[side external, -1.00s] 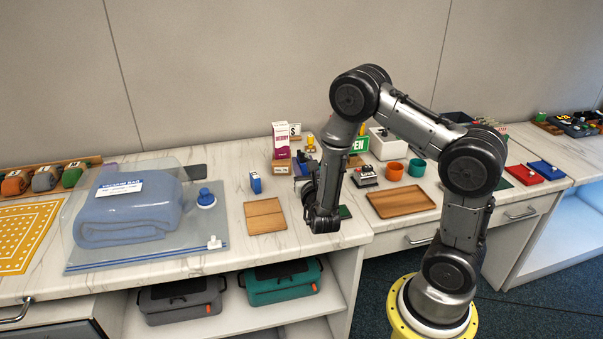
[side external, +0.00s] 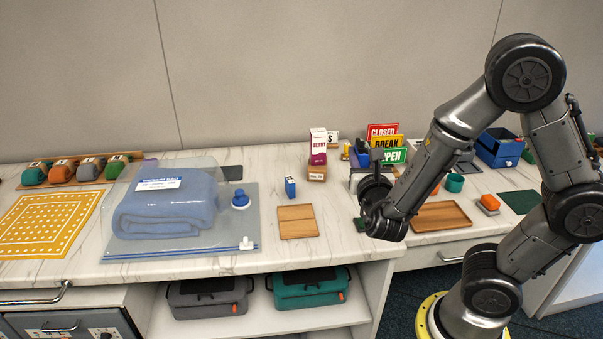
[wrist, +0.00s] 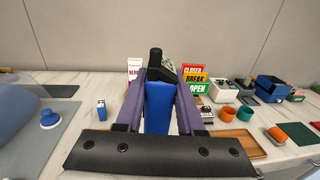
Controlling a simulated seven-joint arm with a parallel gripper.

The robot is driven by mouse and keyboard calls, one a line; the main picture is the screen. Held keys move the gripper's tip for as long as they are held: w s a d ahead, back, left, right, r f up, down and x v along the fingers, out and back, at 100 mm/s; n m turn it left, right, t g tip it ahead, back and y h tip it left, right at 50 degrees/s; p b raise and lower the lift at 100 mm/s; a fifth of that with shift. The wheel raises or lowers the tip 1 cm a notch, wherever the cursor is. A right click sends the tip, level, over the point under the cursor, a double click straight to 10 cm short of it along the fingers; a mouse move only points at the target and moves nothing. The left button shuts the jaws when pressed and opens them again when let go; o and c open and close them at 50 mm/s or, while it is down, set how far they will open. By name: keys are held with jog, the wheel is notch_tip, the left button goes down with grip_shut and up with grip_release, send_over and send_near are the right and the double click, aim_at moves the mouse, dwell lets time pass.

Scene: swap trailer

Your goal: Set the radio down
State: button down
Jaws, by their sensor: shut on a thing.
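In the wrist view, my gripper (wrist: 160,88) has its two purple fingers shut on what looks like the radio (wrist: 158,108), a blue body with a dark top and a black stub. The radio is upright between the fingers; its lower end is hidden by my gripper's dark front plate. In the side view, my gripper end (side external: 376,192) is over the counter, right of a wooden board. My wrist hides the grip and most of the radio there, so I cannot tell its height above the counter.
The wooden board (side external: 297,222) and a small blue box (side external: 290,187) are left of my gripper. A brown tray (side external: 440,216) is to its right. CLOSED, BREAK and OPEN signs (side external: 394,156) stand behind. A bagged blue blanket (side external: 165,212) fills the left. A dark green mat (side external: 519,202) lies right.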

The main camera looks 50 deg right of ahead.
jog(key=w+d+r+m+g+h, duration=0.1)
jog(key=w+r+m+g+h, duration=0.15)
jog(key=w, duration=1.15)
jog(key=shift+m+g, duration=0.35)
jog(key=shift+g, duration=0.4)
jog(key=shift+w+d+f, duration=1.1)
jog(key=shift+w+f, duration=1.7)
jog(key=shift+w, duration=0.45)
jog(key=shift+w+d+f, duration=1.15)
jog(key=shift+w+f, duration=1.7)
jog(key=shift+w, duration=0.35)
jog(key=shift+w+d+f, duration=1.1)
jog(key=shift+w+f, duration=1.7)
jog(key=shift+w, duration=0.45)
jog(key=shift+f, duration=0.2)
jog(key=c, duration=0.5)
grip_release()
